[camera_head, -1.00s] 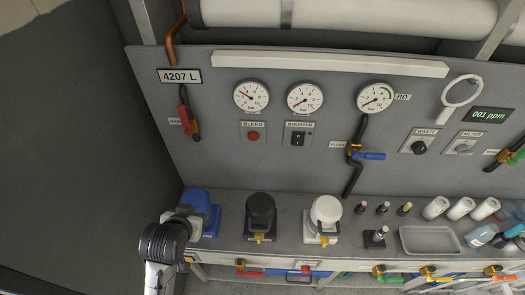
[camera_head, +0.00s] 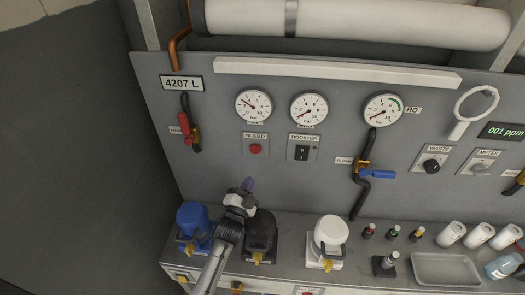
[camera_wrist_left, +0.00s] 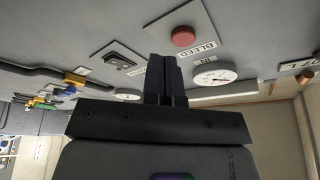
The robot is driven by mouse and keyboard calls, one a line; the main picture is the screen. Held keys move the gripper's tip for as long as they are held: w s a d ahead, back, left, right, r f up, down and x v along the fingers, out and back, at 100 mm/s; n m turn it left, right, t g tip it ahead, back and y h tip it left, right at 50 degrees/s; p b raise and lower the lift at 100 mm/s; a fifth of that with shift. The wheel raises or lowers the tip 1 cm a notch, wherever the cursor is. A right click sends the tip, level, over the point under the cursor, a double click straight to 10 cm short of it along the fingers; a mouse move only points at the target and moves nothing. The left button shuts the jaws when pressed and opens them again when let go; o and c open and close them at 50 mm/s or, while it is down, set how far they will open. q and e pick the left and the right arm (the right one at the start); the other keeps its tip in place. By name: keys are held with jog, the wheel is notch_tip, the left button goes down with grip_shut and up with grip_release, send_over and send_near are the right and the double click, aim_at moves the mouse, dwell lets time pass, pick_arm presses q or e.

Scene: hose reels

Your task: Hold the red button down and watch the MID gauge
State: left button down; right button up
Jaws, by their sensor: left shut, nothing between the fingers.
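The red button (camera_head: 256,149) sits on the BLEED plate on the grey panel. It also shows in the left wrist view (camera_wrist_left: 183,37). My left gripper (camera_head: 248,186) is shut and empty, below the button in the head view and apart from it. Its fingers (camera_wrist_left: 163,66) point towards the panel in the wrist view. The left gauge (camera_head: 253,105) is above BLEED, its needle pointing up-left. The middle gauge (camera_head: 309,109) is above BOOSTER, its needle pointing low left. The small labels under both are too small to read, so I cannot tell which is MID.
The BOOSTER switch (camera_head: 302,148) is right of the button. The RO gauge (camera_head: 383,110) and a blue-handled valve (camera_head: 376,174) are further right. Blue (camera_head: 193,218), black (camera_head: 261,232) and white (camera_head: 330,235) housings stand on the bench below. The panel around the button is clear.

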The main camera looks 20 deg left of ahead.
aim_at(255, 150)
pick_arm(q)
jog(key=s+d+r+m+t+h, duration=0.2)
jog(key=s+r+m+t+h, duration=0.1)
jog(key=r+m, duration=0.3)
jog(key=shift+s+m+t+h, duration=0.3)
jog(key=shift+m+t+h, duration=0.5)
jog(key=shift+t+h, duration=0.1)
jog(key=shift+r, duration=0.1)
jog(key=w+a+b, duration=0.1)
jog(key=w+b, duration=0.6)
jog(key=w, duration=0.1)
jog(key=shift+w+a, duration=0.3)
